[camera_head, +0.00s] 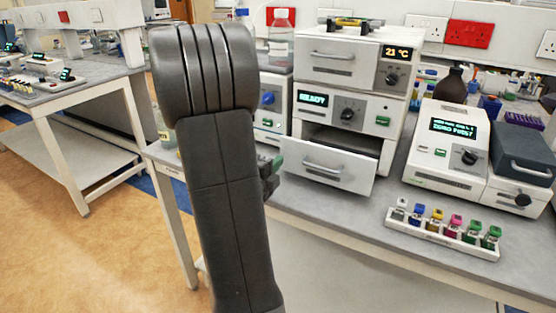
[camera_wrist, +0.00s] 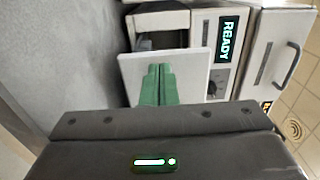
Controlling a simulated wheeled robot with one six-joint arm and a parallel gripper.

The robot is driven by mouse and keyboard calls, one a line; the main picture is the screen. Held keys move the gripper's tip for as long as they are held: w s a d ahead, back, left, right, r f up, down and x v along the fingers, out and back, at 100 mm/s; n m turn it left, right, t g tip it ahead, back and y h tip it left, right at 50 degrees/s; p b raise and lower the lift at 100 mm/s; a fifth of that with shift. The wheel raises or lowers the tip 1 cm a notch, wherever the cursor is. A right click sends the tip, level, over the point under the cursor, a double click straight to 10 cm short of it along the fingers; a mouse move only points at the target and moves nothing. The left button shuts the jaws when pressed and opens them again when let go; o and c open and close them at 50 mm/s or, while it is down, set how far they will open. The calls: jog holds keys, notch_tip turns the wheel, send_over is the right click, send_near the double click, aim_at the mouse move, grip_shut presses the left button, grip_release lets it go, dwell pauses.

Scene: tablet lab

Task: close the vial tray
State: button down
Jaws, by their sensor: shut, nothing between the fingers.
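The vial tray (camera_head: 318,185) is a white drawer with a silver bar handle, low in the stacked instrument below the READY panel. It stands pulled out, with a dark gap above its front. In the wrist view its pale front panel (camera_wrist: 190,72) faces me, and part of its open inside shows behind. My gripper (camera_wrist: 158,70) is shut and empty, its green fingertips in front of that panel. I cannot tell whether they touch it. The handle is hidden in the wrist view. In the head view my gripper (camera_head: 276,165) shows just left of the tray, mostly hidden behind my arm.
The READY module (camera_head: 335,105) and an upper drawer unit (camera_head: 330,60) are stacked above the tray. A rack of coloured vials (camera_head: 440,238) stands on the bench at right, before a white instrument (camera_head: 445,145). Bare bench (camera_head: 345,212) lies in front of the tray.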

jog(key=shift+w+d, duration=0.35)
jog(key=shift+w, duration=0.15)
jog(key=b+x, duration=0.4)
jog(key=x, duration=0.8)
jog(key=shift+w+d+f+b, duration=0.1)
jog(key=shift+b, duration=0.25)
jog(key=shift+w+r, duration=0.1)
jog(key=shift+r, duration=0.25)
